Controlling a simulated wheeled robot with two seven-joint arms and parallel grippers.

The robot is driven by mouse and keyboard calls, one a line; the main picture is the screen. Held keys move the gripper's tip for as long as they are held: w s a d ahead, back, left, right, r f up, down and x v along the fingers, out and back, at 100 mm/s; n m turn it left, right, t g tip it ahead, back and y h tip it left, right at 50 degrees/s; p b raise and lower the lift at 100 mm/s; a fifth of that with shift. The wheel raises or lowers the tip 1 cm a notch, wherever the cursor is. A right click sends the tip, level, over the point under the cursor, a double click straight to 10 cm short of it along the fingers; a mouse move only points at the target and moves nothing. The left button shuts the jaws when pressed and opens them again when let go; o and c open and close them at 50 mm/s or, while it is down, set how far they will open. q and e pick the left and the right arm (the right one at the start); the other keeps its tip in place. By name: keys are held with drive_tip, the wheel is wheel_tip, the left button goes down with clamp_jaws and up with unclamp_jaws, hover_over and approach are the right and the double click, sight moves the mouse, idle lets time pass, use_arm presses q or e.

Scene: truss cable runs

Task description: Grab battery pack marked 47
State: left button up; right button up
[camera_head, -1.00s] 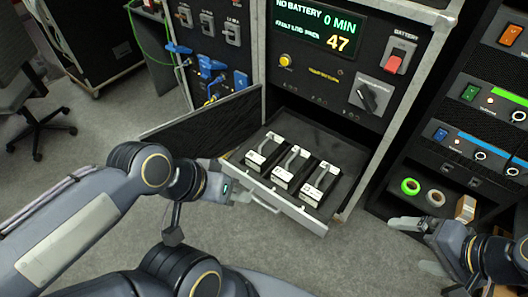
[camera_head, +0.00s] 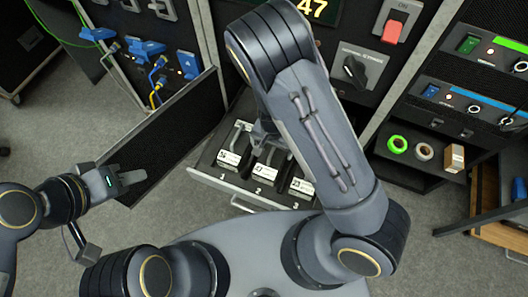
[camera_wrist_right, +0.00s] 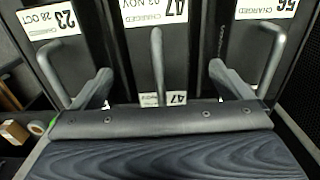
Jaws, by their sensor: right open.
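The battery pack marked 47 (camera_wrist_right: 157,18) is the middle of three packs in the open drawer (camera_head: 245,197). Its upside-down label and upright handle show in the right wrist view; its front label (camera_head: 264,173) shows in the head view. My right gripper (camera_wrist_right: 162,82) is open, its two fingers on either side of that handle, with nothing held. In the head view my right arm hides most of this gripper (camera_head: 266,138) and part of the packs. My left gripper (camera_head: 128,176) is left of the drawer, empty; its jaw opening is unclear.
Packs marked 23 (camera_wrist_right: 55,22) and 56 (camera_wrist_right: 262,8) stand close on either side. An open black door panel (camera_head: 165,140) stands between my left gripper and the drawer. A green tape roll (camera_head: 397,144) and a small box (camera_head: 454,158) are on the right shelf.

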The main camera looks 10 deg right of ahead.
sight(267, 169)
drive_tip(key=f, duration=0.6)
drive_tip(key=shift+w+d+f+b, duration=0.2)
drive_tip(key=shift+f+b, duration=0.1)
drive_tip(key=shift+b, duration=0.05)
drive_tip(key=shift+r, duration=0.1)
drive_tip(key=c, duration=1.9)
